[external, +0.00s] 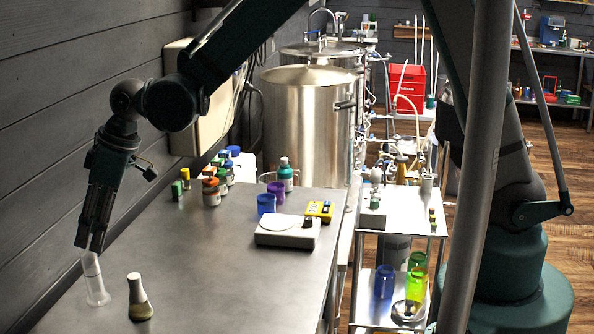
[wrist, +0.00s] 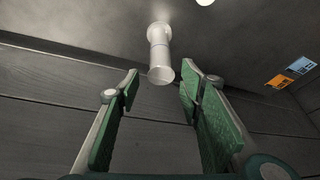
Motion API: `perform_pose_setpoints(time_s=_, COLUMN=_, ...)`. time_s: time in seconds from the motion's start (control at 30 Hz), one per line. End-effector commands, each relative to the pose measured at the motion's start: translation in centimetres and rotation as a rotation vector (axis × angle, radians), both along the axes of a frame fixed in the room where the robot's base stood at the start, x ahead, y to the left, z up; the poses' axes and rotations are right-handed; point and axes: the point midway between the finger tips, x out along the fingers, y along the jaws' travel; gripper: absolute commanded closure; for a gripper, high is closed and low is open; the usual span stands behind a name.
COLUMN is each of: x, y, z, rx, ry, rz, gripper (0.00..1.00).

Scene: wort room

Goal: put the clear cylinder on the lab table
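The clear cylinder (external: 93,280), a pale, see-through tube with a wider foot, stands upright on the lab table (external: 200,285) near its left edge, by the wall. My gripper (external: 90,248) points down directly above it, with the fingertips around or just over its top; the external view does not show which. In the wrist view the cylinder (wrist: 160,57) shows between the two green-padded fingers of my gripper (wrist: 160,82). The fingers are apart, with a visible gap on each side of the cylinder.
A flask (external: 140,298) with dark liquid stands just right of the cylinder. Farther back are a scale (external: 287,231), a blue cup (external: 266,205) and several small bottles. The dark plank wall (external: 60,130) runs close along the left. The table's middle front is clear.

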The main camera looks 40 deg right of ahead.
Motion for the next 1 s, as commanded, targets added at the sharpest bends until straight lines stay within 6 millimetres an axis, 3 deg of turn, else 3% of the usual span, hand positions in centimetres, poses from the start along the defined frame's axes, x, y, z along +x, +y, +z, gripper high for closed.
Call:
perform_pose_setpoints(time_s=0.67, x=0.3, y=-0.7, z=0.5, rx=0.001, ry=-0.001, rz=-0.011, gripper=0.63)
perform_pose_setpoints(time_s=0.87, x=1.4, y=-3.8, z=2.4, rx=0.006, ry=-0.008, rz=-0.056, gripper=0.63)
perform_pose_setpoints(time_s=1.0, x=2.5, y=-7.4, z=4.5, rx=0.011, ry=-0.016, rz=-0.111, gripper=0.63)
